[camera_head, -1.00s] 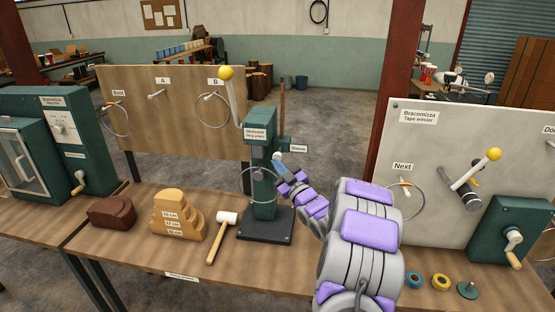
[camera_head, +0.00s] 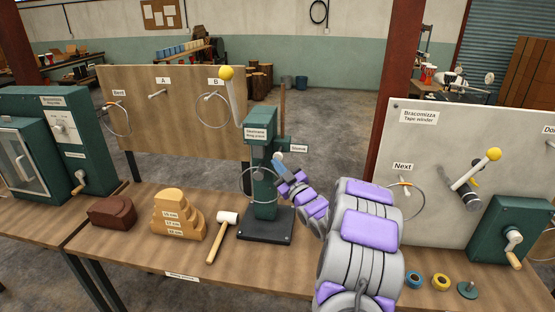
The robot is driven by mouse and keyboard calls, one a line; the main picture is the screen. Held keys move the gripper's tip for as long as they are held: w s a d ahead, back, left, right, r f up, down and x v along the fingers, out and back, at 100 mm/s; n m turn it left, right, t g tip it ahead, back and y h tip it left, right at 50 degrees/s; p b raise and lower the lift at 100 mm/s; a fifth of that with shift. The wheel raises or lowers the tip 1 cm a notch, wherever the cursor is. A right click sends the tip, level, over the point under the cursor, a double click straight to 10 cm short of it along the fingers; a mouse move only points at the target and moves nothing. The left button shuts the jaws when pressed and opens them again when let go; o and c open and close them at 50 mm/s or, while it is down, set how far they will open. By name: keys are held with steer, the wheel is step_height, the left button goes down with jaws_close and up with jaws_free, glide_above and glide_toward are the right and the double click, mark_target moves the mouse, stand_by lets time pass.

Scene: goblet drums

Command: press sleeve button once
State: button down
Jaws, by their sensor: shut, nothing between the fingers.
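The green ring press (camera_head: 260,190) stands on a dark base plate on the bench. A label reading Sleeve (camera_head: 298,149) sticks out at its right side. A small pale round button (camera_head: 279,155) shows just left of and below that label. My gripper (camera_head: 277,165) is shut and empty, its tips just below the button, close to the press's right side. Whether the tips touch the press or button cannot be told. A metal ring (camera_head: 258,184) hangs around the press column.
A yellow-knobbed lever (camera_head: 227,74) rises left of the press. A mallet (camera_head: 222,236), stepped wooden block (camera_head: 178,214) and brown block (camera_head: 111,211) lie left on the bench. The tape winder panel (camera_head: 460,180) stands right of my arm.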

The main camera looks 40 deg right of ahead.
steer(key=shift+d, duration=0.1)
stand_by(0.3)
steer(key=shift+w+d+r, duration=0.1)
steer(key=shift+w+d, duration=0.1)
steer(key=shift+w+d+p, duration=0.4)
steer(key=shift+w+d, duration=0.15)
steer(key=shift+d, duration=0.1)
stand_by(1.4)
steer(key=shift+s+a, duration=0.1)
steer(key=shift+s+a+b, duration=0.6)
steer(key=shift+s+a, duration=0.1)
steer(key=shift+a, duration=0.15)
steer(key=s+a+b, duration=0.2)
steer(key=s+a, duration=0.1)
steer(key=a, duration=0.1)
steer(key=shift+s, duration=0.15)
stand_by(0.5)
